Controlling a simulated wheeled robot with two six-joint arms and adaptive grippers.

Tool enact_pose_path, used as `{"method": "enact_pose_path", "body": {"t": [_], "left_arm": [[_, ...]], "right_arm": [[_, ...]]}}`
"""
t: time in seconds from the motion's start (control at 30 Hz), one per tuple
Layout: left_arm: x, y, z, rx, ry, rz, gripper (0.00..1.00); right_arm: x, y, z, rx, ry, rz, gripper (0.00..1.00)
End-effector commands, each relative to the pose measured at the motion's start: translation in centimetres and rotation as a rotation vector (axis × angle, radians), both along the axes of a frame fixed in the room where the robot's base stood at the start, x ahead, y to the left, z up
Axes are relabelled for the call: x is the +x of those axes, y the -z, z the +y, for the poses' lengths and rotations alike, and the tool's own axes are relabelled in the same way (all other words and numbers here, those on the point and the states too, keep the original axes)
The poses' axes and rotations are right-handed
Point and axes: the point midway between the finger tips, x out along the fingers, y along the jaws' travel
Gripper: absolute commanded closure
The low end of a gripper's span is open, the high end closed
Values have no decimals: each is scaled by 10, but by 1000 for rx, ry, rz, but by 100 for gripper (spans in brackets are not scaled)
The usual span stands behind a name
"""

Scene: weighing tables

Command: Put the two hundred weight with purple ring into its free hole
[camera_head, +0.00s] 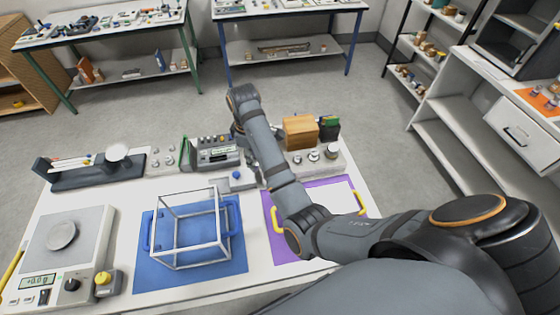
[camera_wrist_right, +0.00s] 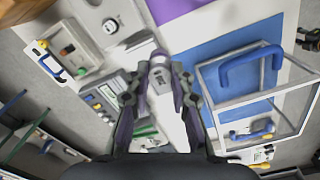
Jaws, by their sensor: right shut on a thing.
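My right gripper (camera_wrist_right: 158,88) is shut on a grey, metallic-looking piece (camera_wrist_right: 160,72) with a dark mark, seen between its fingers in the right wrist view. In the head view the right gripper (camera_head: 240,132) is at the back of the table, beside the instrument with a display, partly hidden by my arm. A light grey weight block (camera_head: 335,166) with several silver weights is to its right; it also shows at the top left of the right wrist view (camera_wrist_right: 90,22). Which hole is free is unclear. My left gripper is out of view.
A clear-framed box with blue handles (camera_head: 183,225) stands on a blue mat (camera_head: 165,277). A purple mat (camera_head: 278,245) lies to its right, partly under my arm. A scale (camera_head: 62,262) is at the left. A wooden box (camera_head: 300,130) stands behind the weight block.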

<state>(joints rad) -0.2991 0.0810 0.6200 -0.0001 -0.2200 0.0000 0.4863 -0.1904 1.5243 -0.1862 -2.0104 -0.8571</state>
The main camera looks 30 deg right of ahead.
Motion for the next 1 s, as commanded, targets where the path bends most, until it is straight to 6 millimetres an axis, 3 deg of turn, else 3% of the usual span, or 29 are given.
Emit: {"method": "enact_pose_path", "body": {"t": [0.1, 0.27, 0.3, 0.47, 0.57, 0.8, 1.0], "left_arm": [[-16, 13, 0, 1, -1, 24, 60], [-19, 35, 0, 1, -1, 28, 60], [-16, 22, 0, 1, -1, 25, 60], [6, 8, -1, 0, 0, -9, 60], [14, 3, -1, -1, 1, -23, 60], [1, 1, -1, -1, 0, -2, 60], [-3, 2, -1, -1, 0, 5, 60]], "right_arm": [[5, 10, -15, -5, 2, -1, 100], [17, 27, -46, -6, 4, -3, 100], [20, 22, -54, -5, 3, 0, 100], [31, 35, -85, -5, 4, 2, 100], [36, 53, -98, -3, 2, 3, 100], [46, 87, -122, -2, 1, 1, 100], [48, 93, -126, 0, 0, -1, 100]]}}
